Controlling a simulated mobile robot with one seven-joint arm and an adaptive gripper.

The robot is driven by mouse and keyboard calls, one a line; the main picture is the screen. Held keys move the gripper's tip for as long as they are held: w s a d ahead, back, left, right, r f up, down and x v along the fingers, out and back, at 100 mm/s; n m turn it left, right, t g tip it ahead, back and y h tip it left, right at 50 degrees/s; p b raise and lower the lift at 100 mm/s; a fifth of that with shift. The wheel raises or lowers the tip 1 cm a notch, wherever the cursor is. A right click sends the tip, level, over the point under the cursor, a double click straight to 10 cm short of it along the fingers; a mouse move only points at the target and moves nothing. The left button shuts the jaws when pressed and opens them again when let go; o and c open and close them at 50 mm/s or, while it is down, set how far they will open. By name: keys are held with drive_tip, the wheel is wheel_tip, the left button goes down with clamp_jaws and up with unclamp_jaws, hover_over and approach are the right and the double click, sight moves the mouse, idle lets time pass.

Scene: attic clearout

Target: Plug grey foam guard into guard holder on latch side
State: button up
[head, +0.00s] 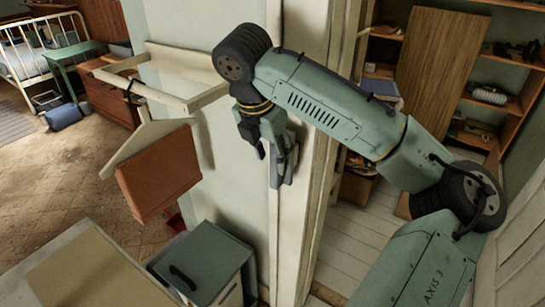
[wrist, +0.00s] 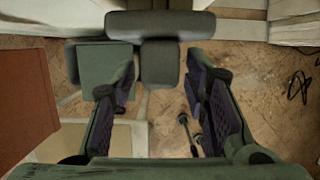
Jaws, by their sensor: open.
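The grey foam guard (wrist: 160,65) shows in the wrist view as a dark grey T shape, with a wide bar across the top and a block below it. The block lies between and just beyond the tips of my gripper (wrist: 158,80). My gripper is open, with a gap to the block on the right; contact on the left cannot be told. In the head view my gripper (head: 276,150) points down beside the pale door post, and a grey piece (head: 276,174), apparently the guard, shows at its fingers. I cannot make out the guard holder.
A white frame (head: 160,100) with a hanging brown panel (head: 160,172) juts out left of my gripper. A green cabinet (head: 205,262) stands below, beside a pale tabletop (head: 75,270). A doorway with shelves and a leaning brown board (head: 435,70) is at right.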

drive_tip(key=v, duration=1)
drive_tip(key=shift+r, duration=0.3)
drive_tip(key=shift+a, duration=0.1)
drive_tip(key=o, duration=1.2)
drive_tip(key=shift+s, duration=0.1)
drive_tip(key=shift+s+a, duration=0.9)
drive_tip(key=shift+s, duration=0.3)
drive_tip(key=shift+s+a, duration=0.85)
drive_tip(key=shift+s, duration=0.35)
drive_tip(key=shift+s+a, duration=0.9)
drive_tip(key=shift+s, duration=0.3)
